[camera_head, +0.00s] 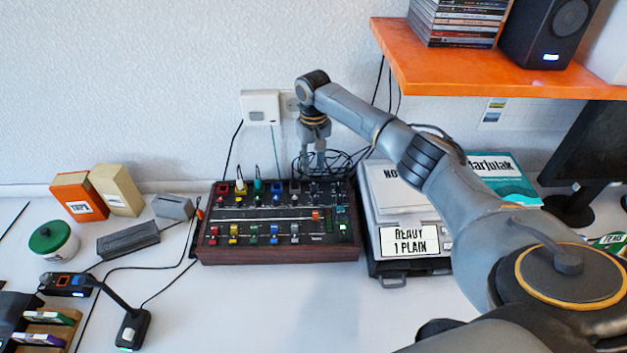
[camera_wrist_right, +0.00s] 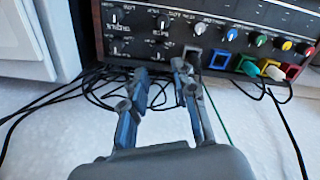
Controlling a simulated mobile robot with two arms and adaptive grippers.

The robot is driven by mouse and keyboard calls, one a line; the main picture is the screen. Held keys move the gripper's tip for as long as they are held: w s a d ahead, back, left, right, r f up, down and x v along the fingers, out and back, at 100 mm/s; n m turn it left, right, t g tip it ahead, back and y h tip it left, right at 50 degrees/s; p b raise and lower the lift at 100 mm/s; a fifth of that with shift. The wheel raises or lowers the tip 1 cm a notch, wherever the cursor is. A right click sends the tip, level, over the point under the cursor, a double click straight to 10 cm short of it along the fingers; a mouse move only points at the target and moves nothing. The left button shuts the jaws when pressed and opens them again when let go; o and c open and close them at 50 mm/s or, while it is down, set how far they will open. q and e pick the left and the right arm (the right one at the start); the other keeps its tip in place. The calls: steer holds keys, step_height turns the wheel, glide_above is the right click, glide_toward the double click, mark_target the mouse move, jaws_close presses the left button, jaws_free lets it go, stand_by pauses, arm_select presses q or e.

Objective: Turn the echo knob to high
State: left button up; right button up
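The mixer (camera_head: 278,254) is a dark box with a wooden front, colored knobs, sliders and jacks, lying on the white table. In the right wrist view its panel (camera_wrist_right: 230,52) fills the top, seen from the back edge. Several small dark knobs with white pointers sit at its upper left there, one of them a knob (camera_wrist_right: 117,48). Their labels are too small to read, so I cannot tell which is echo. My right gripper (camera_head: 313,168) points down at the mixer's back right edge. In the wrist view its fingers (camera_wrist_right: 162,76) are apart with nothing between them.
A label printer-like device (camera_head: 408,267) reading "READY 1 PLAIN" stands close to the mixer's right. Black cables (camera_wrist_right: 95,95) loop behind the mixer. An orange shelf (camera_head: 480,78) hangs above right. The table in front of the mixer is clear.

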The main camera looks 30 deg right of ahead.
mark_target(314, 185)
step_height(314, 185, down, 8)
steer(key=shift+d+r, duration=0.1)
steer(key=shift+d, duration=0.05)
arm_select(q)
steer(key=shift+s+d+r, duration=0.15)
steer(key=shift+s+d, duration=0.4)
steer(key=shift+d, duration=0.35)
steer(key=shift+a, duration=0.1)
arm_select(e)
steer(key=shift+c, duration=0.2)
arm_select(q)
steer(key=shift+a, duration=0.2)
arm_select(e)
jaws_close()
